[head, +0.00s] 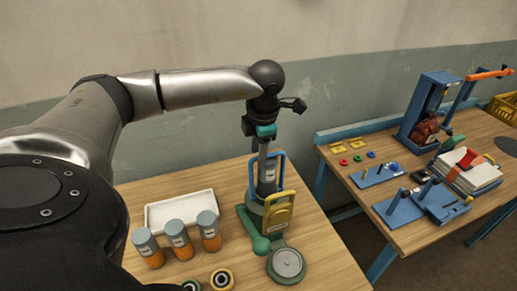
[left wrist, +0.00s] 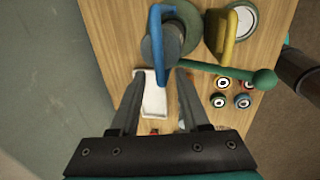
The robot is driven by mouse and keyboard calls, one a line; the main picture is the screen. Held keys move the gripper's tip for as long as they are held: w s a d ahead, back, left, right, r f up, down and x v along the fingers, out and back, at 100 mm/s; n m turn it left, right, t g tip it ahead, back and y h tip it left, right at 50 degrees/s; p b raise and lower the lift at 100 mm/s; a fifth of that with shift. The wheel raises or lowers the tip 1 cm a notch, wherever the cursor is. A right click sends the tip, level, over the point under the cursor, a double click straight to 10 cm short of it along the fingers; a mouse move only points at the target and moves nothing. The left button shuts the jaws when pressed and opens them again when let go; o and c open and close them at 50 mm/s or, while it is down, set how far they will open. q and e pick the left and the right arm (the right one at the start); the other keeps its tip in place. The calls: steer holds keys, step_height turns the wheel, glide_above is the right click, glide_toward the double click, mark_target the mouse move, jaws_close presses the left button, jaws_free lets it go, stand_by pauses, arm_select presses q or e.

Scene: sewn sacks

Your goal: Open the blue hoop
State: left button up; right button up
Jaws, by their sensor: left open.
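The blue hoop (head: 281,170) stands upright on a green-based device (head: 246,222), around the upper part of its grey cylinder (head: 267,176). In the left wrist view the blue hoop (left wrist: 155,45) lies just beyond and between the fingertips. My left gripper (head: 263,152) points down from above, close to the hoop and the cylinder top. In the left wrist view its fingers (left wrist: 160,73) are apart with nothing held between them. Whether a finger touches the hoop cannot be told. My right gripper is not in view.
A yellow hoop (head: 278,211) and a green lever with a ball end (head: 261,246) are on the same device. A white tray (head: 180,210) and several capped jars (head: 178,240) stand to its left. A second table (head: 430,205) with blue fixtures is at the right.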

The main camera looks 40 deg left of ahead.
arm_select(q)
steer(key=shift+c, duration=0.4)
jaws_close()
stand_by(0.9)
